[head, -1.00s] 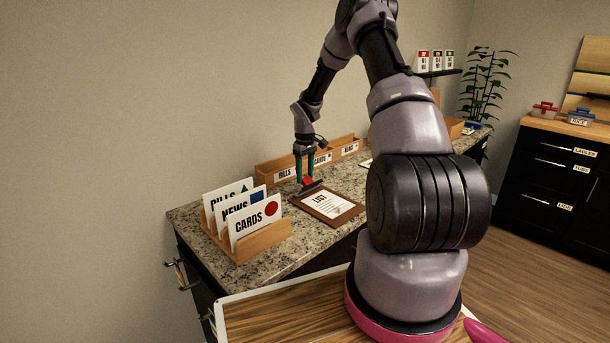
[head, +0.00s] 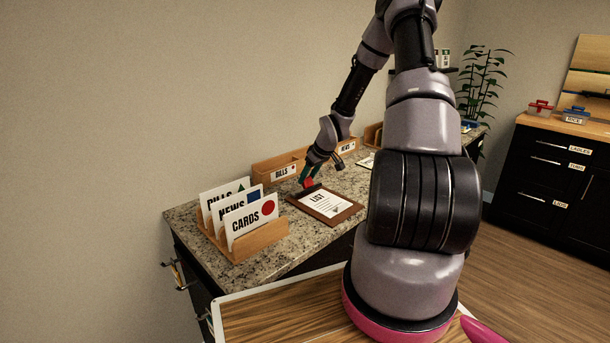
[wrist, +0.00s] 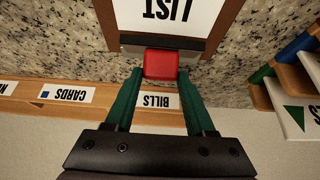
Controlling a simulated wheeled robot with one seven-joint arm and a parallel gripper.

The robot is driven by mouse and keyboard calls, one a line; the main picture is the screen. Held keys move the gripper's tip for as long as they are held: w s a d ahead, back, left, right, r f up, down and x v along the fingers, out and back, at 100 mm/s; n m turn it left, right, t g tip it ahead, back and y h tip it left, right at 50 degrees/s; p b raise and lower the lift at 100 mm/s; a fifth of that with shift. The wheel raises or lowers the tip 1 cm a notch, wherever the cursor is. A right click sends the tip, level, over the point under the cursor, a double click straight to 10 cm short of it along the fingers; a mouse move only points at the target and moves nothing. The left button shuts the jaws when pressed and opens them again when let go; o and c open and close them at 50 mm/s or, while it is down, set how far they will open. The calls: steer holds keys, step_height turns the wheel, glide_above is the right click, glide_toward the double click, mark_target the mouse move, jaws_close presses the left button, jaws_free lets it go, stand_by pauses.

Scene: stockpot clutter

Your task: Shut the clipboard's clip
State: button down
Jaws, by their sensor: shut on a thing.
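The brown clipboard (head: 347,217) lies on the granite counter with a white sheet headed LIST (head: 322,203). Its dark clip (head: 306,190) is at the board's far-left end, with a red tab (head: 309,182). The tab is large in the wrist view (wrist: 161,64), beside the sheet's top edge. My gripper (head: 310,179) is tilted over that end, its green fingers shut on the red tab, one on each side. The clip looks low against the board, but the fingers partly hide it and I cannot tell whether it lies fully flat.
A wooden rack (head: 262,242) with BILLS, NEWS and CARDS cards stands left of the clipboard. A long wooden sorter with a BILLS label (head: 284,171) runs along the wall behind my gripper. Counter in front of the clipboard is clear.

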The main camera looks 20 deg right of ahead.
mark_target(309, 183)
steer(key=t, duration=0.1)
steer(key=s+t+y, duration=0.1)
steer(key=f+t, duration=0.1)
steer(key=shift+s+d, duration=0.35)
steer(key=shift+s, duration=0.05)
steer(key=shift+s+d+f+t+y, duration=0.1)
steer(key=shift+s+f+t+y, duration=0.15)
steer(key=shift+t, duration=0.45)
steer(key=shift+s+d+f+t+y, duration=0.1)
steer(key=shift+s+t+y, duration=0.2)
steer(key=shift+t, duration=0.4)
steer(key=shift+c, duration=1.2)
jaws_free()
steer(key=shift+w, duration=0.1)
steer(key=v, duration=1)
steer(key=shift+s+d, duration=0.25)
steer(key=shift+s, duration=0.1)
steer(key=shift+r, duration=0.1)
